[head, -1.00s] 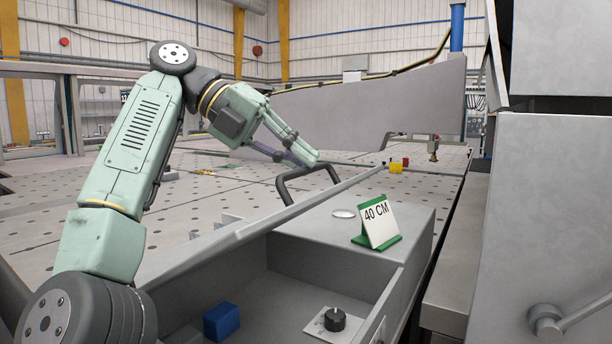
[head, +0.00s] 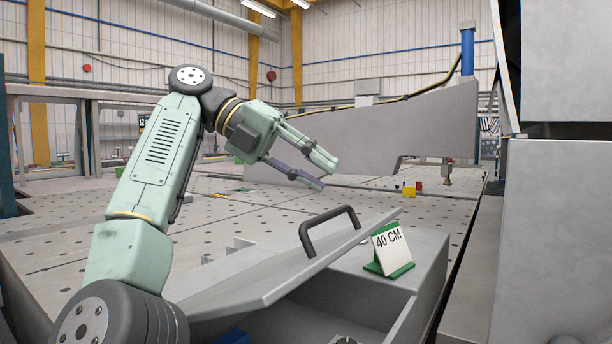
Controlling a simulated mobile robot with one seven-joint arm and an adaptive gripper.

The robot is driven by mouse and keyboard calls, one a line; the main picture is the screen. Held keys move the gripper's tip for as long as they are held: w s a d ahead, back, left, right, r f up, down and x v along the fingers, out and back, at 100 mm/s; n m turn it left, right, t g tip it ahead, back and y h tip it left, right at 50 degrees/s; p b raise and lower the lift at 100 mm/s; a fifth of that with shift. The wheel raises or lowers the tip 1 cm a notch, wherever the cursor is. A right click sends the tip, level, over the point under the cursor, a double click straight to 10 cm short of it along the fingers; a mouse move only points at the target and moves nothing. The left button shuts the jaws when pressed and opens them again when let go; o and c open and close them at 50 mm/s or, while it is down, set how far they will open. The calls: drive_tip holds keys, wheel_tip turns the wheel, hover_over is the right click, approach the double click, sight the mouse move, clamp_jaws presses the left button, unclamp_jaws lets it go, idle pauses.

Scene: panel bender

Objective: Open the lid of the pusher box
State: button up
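The pusher box (head: 428,285) is a grey metal box in the lower middle of the head view. Its grey lid (head: 265,275) is partly open, tilted, with a gap under its front edge showing part of the inside. A black bar handle (head: 330,225) stands on the lid's outer face. My gripper (head: 322,170) is open and empty, with its two fingers spread. It is above the handle and apart from it in the picture.
A green-and-white "40 CM" sign (head: 390,250) stands on the box top, right of the lid. A blue block (head: 232,336) shows partly inside the box. The perforated table (head: 80,250) lies behind. A large grey cabinet (head: 550,230) closes off the right side.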

drive_tip(key=shift+o, duration=0.7)
drive_tip(key=shift+f, duration=0.1)
drive_tip(key=shift+w+a+f, duration=0.15)
drive_tip(key=shift+a, duration=0.2)
drive_tip(key=shift+f, duration=0.1)
